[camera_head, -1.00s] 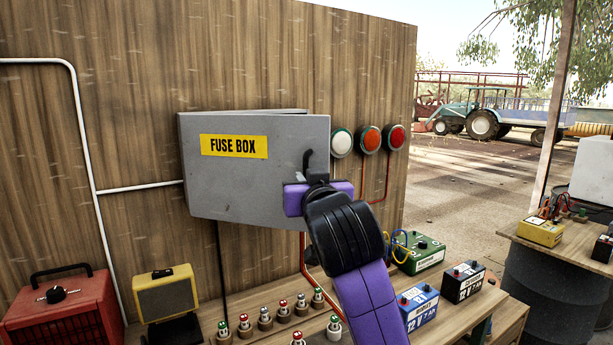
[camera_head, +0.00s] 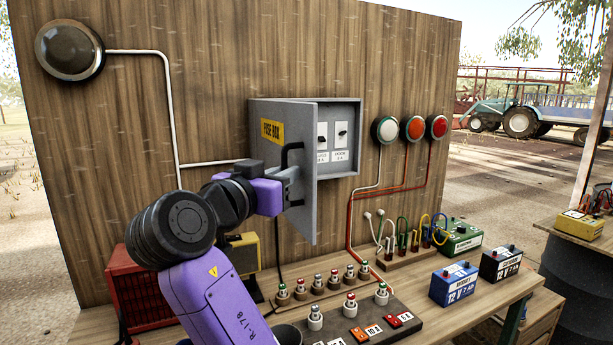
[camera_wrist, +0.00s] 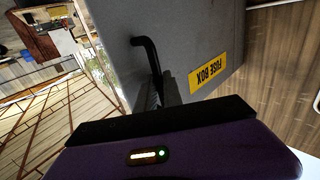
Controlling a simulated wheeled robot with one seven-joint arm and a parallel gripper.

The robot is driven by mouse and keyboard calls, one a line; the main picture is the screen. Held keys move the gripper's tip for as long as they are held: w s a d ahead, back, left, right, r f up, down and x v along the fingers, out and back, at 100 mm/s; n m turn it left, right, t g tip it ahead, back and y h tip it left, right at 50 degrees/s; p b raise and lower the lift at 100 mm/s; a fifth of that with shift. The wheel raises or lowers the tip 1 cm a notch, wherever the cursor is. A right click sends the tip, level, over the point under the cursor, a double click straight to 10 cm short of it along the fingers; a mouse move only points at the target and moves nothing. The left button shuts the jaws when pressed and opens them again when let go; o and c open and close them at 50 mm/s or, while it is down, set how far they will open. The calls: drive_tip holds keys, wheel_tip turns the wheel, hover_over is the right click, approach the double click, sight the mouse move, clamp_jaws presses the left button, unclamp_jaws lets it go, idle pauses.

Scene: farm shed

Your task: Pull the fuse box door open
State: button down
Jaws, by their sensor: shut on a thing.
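The grey fuse box (camera_head: 340,165) hangs on the wooden wall with its inside partly exposed, showing white switch panels. Its door (camera_head: 270,160), with a yellow label, stands swung well out from the box, hinged at the left. A black handle (camera_head: 289,158) sits near the door's free edge. My gripper (camera_head: 287,180) is at that handle and shut on it. In the wrist view the handle (camera_wrist: 147,45) rises beyond the purple gripper body, and the door's labelled outer face (camera_wrist: 195,35) fills the middle. The fingertips are mostly hidden there.
White, orange and red lamps (camera_head: 411,128) are on the wall to the right. Below, the bench (camera_head: 420,297) carries several small bulbs, a fuse board (camera_head: 375,328), batteries (camera_head: 454,283) and a red heater (camera_head: 140,285). The space before the box's opening is clear.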

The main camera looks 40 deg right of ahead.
drive_tip(key=shift+w+a, duration=0.4)
drive_tip(key=shift+a, duration=0.3)
drive_tip(key=c, duration=1.8)
unclamp_jaws()
drive_tip(key=shift+o, duration=0.2)
drive_tip(key=b+v, duration=0.1)
drive_tip(key=v, duration=0.6)
drive_tip(key=shift+s+a+b, duration=0.15)
drive_tip(key=shift+a+b, duration=0.15)
drive_tip(key=shift+b, duration=0.05)
